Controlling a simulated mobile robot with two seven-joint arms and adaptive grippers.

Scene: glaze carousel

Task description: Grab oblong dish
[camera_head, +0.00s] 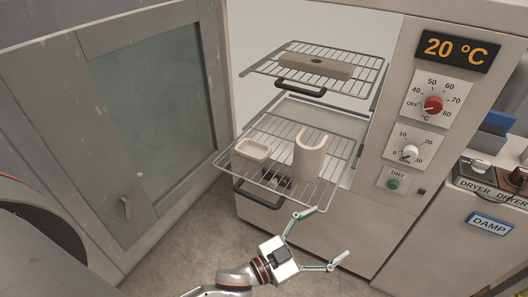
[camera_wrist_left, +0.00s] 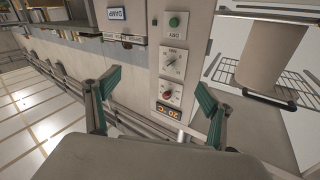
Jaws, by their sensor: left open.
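A small beige oblong dish (camera_head: 252,150), open at the top, sits at the left of the pulled-out lower wire rack (camera_head: 338,146) in the head view. My left gripper (camera_head: 328,235) is open and empty, in front of and to the right of the rack, apart from the dish. Its spread fingers also show in the left wrist view (camera_wrist_left: 160,88), facing the control panel. I cannot make out the dish in the wrist view. My right gripper is not in view.
An upper wire rack (camera_head: 360,74) holds a flat beige block (camera_head: 315,66) with a hole. Black handles (camera_head: 258,194) front the racks. The cabinet door (camera_head: 150,110) stands open at left. The control panel (camera_head: 425,110) reads 20 °C. Floor is clear below the lower rack.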

